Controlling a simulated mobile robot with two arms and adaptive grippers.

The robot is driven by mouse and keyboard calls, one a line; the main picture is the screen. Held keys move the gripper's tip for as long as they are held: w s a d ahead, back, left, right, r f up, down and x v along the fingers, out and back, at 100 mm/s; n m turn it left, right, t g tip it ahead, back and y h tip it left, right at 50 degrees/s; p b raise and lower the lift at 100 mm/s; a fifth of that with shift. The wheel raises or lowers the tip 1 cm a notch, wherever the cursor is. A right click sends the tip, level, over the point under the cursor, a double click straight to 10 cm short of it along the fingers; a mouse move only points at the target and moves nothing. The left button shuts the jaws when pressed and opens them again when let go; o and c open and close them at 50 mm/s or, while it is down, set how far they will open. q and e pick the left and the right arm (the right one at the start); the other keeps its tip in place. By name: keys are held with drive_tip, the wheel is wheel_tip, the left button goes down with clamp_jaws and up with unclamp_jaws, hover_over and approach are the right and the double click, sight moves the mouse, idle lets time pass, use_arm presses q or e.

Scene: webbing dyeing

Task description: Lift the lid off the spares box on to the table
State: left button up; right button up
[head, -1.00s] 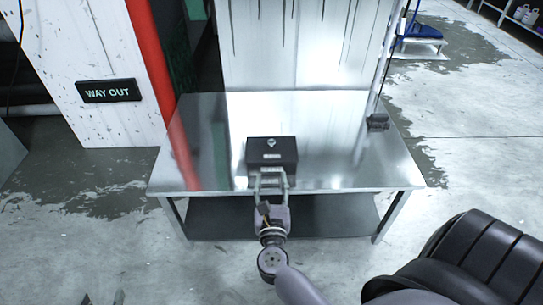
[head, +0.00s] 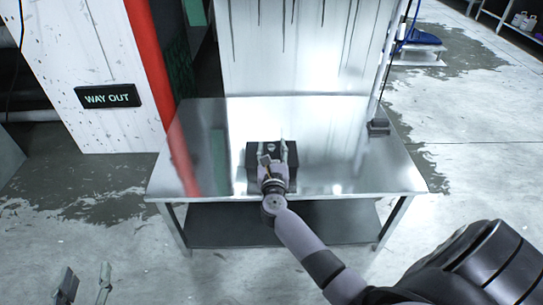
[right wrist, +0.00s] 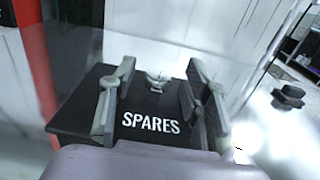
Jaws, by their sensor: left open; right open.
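The dark spares box (head: 291,186) stands on the metal table (head: 370,179), its top partly covered by my right gripper (head: 273,150). In the right wrist view the black lid (right wrist: 86,119) reads "SPARES" and carries a small metal knob (right wrist: 157,81). My right gripper's open fingers are over the lid, one to each side of the knob, with a gap on both sides. I cannot tell whether the fingertips touch the lid. My left gripper (head: 84,283) is open and empty at the lower left, well away from the table.
A small dark object (head: 378,127) sits at the table's right edge by a thin pole. A pale panel (head: 300,50) stands behind the table, and a red post (head: 150,60) is to the left.

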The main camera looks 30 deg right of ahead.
drive_tip(key=shift+w+d, duration=0.3)
drive_tip(key=shift+w, duration=0.3)
drive_tip(key=shift+c, duration=0.5)
clamp_jaws()
